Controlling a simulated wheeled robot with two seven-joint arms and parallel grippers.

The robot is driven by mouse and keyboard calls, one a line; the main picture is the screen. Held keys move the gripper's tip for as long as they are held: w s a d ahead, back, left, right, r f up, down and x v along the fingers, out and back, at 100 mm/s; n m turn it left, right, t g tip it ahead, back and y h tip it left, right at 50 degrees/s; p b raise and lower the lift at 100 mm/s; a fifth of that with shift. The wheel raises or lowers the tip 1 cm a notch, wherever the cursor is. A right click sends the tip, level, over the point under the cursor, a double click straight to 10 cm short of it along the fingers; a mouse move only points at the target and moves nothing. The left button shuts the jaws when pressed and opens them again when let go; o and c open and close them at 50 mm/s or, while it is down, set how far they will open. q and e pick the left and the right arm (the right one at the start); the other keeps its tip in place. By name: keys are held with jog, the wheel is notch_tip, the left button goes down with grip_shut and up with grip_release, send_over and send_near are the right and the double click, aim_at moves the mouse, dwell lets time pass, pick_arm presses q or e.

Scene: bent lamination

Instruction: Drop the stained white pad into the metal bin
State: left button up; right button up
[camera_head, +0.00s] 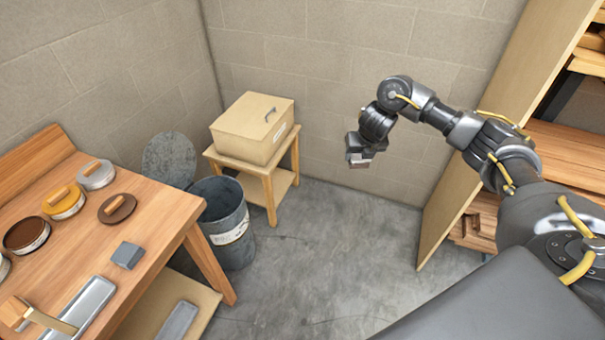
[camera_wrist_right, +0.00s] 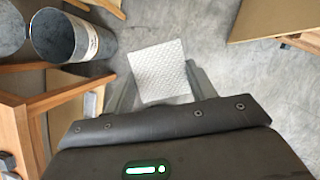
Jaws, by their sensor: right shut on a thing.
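My right gripper (camera_head: 360,154) hangs in the air in the middle of the head view, right of the metal bin and well apart from it. In the right wrist view, the white pad (camera_wrist_right: 159,70), square with a dimpled texture, sits between the fingers of the right gripper (camera_wrist_right: 162,92), which is shut on it. I cannot make out the stain in that view. The grey metal bin (camera_head: 229,228) stands open on the floor beside the workbench, with a pale label on its side. It also shows at upper left in the right wrist view (camera_wrist_right: 62,52). My left gripper is out of view.
The bin's round lid (camera_head: 169,158) stands upright behind it. A tan box (camera_head: 250,140) sits on a small wooden stand (camera_head: 270,192) right of the bin. The workbench (camera_head: 165,205) holds several tins, a lid and a grey block (camera_head: 127,255). Floor between bin and right-hand shelf is clear.

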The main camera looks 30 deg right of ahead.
jog(key=s+a+m+g+h+b, duration=0.1)
jog(key=a+m+g+h+b, duration=0.25)
jog(key=a+m, duration=1.2)
jog(key=s+a+r+m+g+y+b, duration=0.3)
jog(key=s+a+m+g+y+b, duration=0.2)
jog(key=m, duration=1.1)
jog(key=s+a, duration=0.3)
jog(key=s, duration=0.1)
jog(key=shift+s+r, duration=0.3)
